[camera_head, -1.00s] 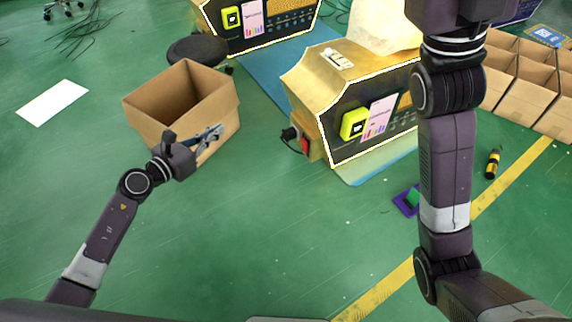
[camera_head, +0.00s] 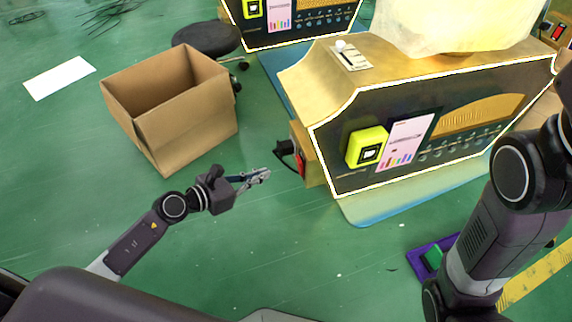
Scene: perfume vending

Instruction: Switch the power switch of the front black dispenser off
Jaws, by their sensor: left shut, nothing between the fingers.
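The front black dispenser (camera_head: 470,88) has a gold body, a black front edged in white light and a yellow unit on its face. On its left side is a small gold box with a red power switch (camera_head: 300,163) and a black plug (camera_head: 284,148). The switch shows nearly edge-on, so its position cannot be told. My left gripper (camera_head: 266,173) is shut and empty, a short way left of the switch box and pointing toward it. The switch and gripper look apart. My right arm comes in at the right edge; its gripper is out of view.
An open cardboard box (camera_head: 180,125) stands left of the dispenser. A black round stool (camera_head: 206,38) and a second dispenser (camera_head: 290,22) are behind. A purple tray (camera_head: 418,262) lies on the floor in front. Green floor around my left gripper is clear.

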